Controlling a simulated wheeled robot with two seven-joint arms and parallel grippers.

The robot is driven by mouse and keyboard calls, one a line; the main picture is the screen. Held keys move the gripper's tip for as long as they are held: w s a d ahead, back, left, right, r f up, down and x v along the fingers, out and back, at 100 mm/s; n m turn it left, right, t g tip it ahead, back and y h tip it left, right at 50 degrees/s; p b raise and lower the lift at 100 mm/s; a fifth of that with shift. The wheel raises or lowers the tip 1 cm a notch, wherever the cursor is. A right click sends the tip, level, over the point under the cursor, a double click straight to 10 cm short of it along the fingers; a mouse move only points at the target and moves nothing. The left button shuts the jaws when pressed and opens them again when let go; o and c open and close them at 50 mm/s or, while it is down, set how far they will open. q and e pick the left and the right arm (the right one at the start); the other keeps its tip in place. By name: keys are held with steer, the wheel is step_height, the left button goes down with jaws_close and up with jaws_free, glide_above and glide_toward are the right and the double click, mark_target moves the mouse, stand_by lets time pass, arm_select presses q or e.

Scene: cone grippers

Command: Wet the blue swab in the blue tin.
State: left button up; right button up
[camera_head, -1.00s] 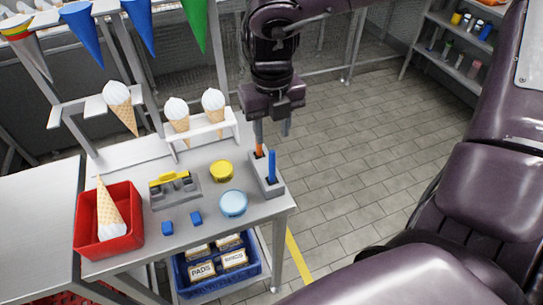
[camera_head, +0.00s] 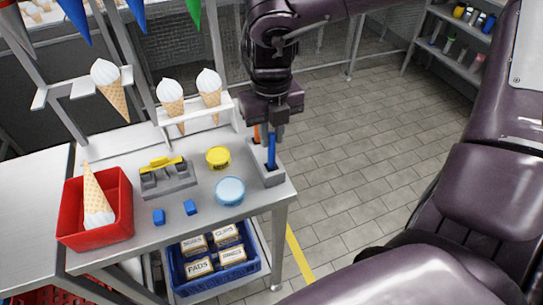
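The blue swab (camera_head: 271,152) stands upright in a grey holder (camera_head: 272,177) at the table's right edge. An orange swab (camera_head: 257,134) stands behind it in the same holder. The blue tin (camera_head: 230,190), round and light blue, sits on the table left of the holder. My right gripper (camera_head: 272,135) points down over the holder, its fingers at the upper end of the blue swab. Whether they have closed on it cannot be made out. My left gripper is not in view.
A yellow tin (camera_head: 218,156) stands behind the blue tin. A grey block with a yellow top (camera_head: 168,177), two small blue blocks (camera_head: 159,216) and a red bin (camera_head: 123,213) with a cone are to the left. A white cone rack (camera_head: 193,129) stands at the back.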

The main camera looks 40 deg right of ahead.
jaws_close()
steer(key=shift+r, duration=0.1)
steer(key=shift+r+p, duration=2.5)
steer(key=shift+r, duration=0.9)
steer(key=shift+f, duration=0.1)
step_height(320, 180, down, 6)
steer(key=b, duration=0.4)
steer(key=shift+r, duration=0.3)
